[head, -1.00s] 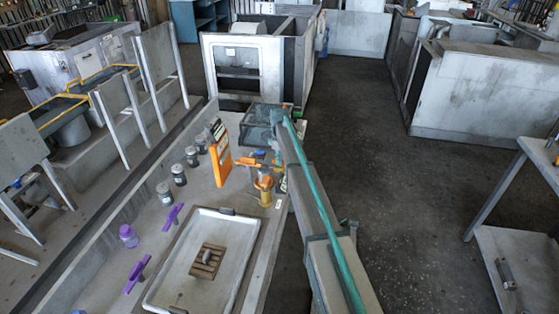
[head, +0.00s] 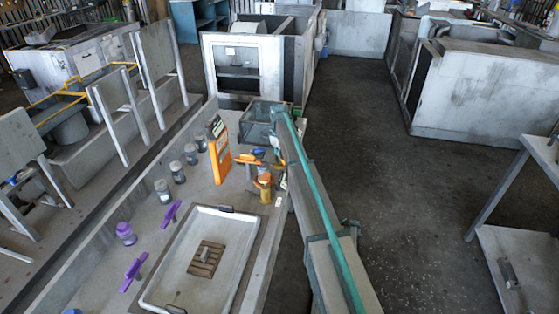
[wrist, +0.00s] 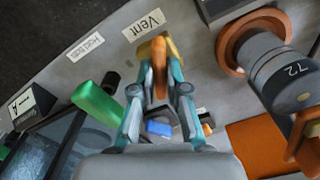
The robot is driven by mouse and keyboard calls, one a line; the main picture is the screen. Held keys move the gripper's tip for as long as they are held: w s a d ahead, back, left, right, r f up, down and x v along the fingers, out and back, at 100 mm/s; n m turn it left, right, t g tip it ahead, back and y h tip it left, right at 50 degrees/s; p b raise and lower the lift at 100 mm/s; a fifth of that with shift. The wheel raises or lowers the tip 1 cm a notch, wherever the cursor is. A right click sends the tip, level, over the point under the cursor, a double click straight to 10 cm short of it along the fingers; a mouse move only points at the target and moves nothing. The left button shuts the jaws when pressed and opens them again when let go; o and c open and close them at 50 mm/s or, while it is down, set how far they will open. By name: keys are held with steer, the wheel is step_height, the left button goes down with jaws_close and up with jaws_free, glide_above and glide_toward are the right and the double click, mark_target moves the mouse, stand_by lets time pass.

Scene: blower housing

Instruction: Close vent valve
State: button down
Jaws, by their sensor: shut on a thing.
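The vent valve's orange lever (wrist: 159,60) stands up the middle of the wrist view, just below a white label reading "Vent" (wrist: 144,26). My gripper (wrist: 158,80) has its teal fingers on both sides of the lever and is shut on it. A tan-yellow part shows behind the lever's upper end; the rest of the valve is hidden by the lever and fingers. In the head view, orange and yellow valve parts (head: 264,186) show at the bench's right edge, beside my arm, which partly hides them.
A green handle (wrist: 97,103) is close left of my fingers. A grey cylinder marked 72 (wrist: 290,82) with an orange flange stands to the right. A dark mesh bin (head: 256,125), an orange case (head: 218,150), jars and a white tray (head: 160,280) occupy the bench.

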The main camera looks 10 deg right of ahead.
steer(key=m+b, duration=0.2)
steer(key=m, duration=0.4)
steer(key=m+b, duration=0.1)
steer(key=m, duration=0.5)
steer(key=shift+m+b, duration=0.3)
steer(key=shift+b, duration=0.1)
steer(key=c, duration=1.2)
jaws_free()
steer(key=shift+r, duration=0.1)
step_height(320, 180, up, 12)
steer(key=shift+f, duration=0.1)
